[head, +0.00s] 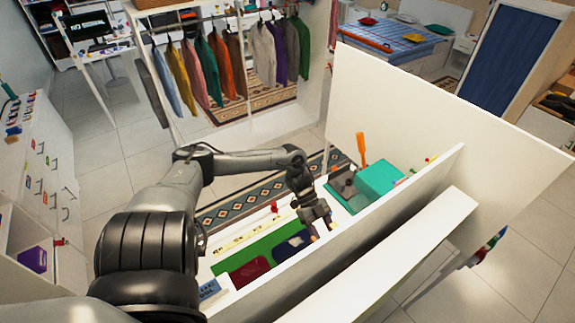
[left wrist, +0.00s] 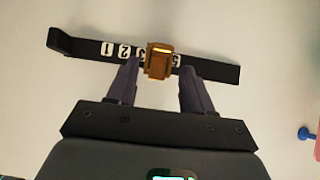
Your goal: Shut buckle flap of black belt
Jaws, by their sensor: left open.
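The black belt (left wrist: 212,72) lies across the pale surface in the left wrist view, tilted slightly, with its left end bent up. A brown-orange buckle flap (left wrist: 159,60) sits over the middle of the belt. My left gripper (left wrist: 158,70) is open, its dark fingers at either side of the buckle; I cannot tell whether they touch it. In the head view my left gripper (head: 322,228) is over the white compartment, and I cannot make out the belt there.
A blue knob (left wrist: 306,134) stands at the right in the left wrist view. In the head view a teal box (head: 380,178) and an orange-handled tool (head: 361,147) stand right of my gripper. A white partition (head: 350,225) rises close beside it.

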